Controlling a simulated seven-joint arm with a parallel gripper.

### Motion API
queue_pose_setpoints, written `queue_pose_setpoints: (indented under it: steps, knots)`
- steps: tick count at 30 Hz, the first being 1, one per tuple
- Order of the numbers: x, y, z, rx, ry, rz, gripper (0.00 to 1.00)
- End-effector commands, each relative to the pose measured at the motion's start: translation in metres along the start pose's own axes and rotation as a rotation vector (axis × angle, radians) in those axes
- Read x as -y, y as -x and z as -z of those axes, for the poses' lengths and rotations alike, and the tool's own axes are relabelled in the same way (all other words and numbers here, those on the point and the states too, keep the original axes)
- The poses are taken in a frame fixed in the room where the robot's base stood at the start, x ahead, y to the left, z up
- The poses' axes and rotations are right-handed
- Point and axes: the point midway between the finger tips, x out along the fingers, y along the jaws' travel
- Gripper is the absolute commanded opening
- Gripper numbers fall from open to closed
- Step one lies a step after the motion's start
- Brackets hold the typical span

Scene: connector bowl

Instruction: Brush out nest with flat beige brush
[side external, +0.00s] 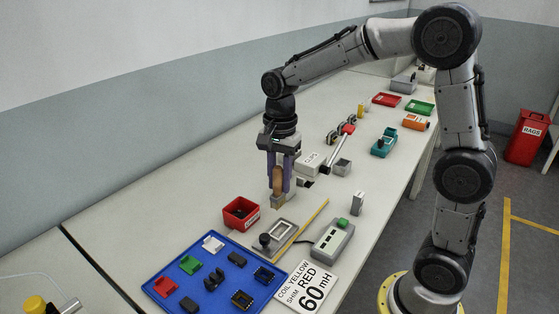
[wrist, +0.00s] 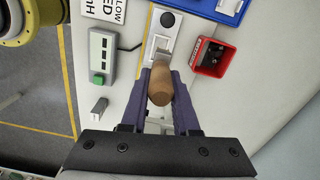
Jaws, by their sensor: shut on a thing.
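My gripper (side external: 280,176) is shut on the flat beige brush (side external: 277,184), whose handle stands upright between the fingers. In the wrist view the brush (wrist: 161,86) shows as a tan, rounded handle end between my purple fingers. In the side view its lower end is above or close to the grey fixture with the nest (side external: 288,226); I cannot tell whether it touches. The fixture (wrist: 165,22) lies beyond the brush in the wrist view, partly hidden by it. A black round knob (side external: 264,239) sits at the fixture's near end.
A red bin (side external: 229,213) stands left of the fixture. A blue tray (side external: 165,273) with several connectors lies in front. A grey box with a green button (side external: 325,245) and a "60 mH" card (side external: 302,288) are at right. A teal holder (side external: 378,149) is farther back.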

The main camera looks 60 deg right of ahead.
Motion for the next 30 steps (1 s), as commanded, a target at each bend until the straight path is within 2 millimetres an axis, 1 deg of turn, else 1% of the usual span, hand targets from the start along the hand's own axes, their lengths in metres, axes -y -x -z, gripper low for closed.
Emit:
queue_pose_setpoints:
  steps: [3,14,20,30]
  knots:
    - [0.000,-0.004,0.000,0.000,0.000,0.001,0.00]
    - [0.000,-0.005,0.000,0.000,0.000,-0.002,0.00]
    - [0.000,-0.018,0.000,0.000,0.000,-0.002,0.00]
    - [0.000,-0.049,0.001,0.001,0.000,-0.002,0.00]
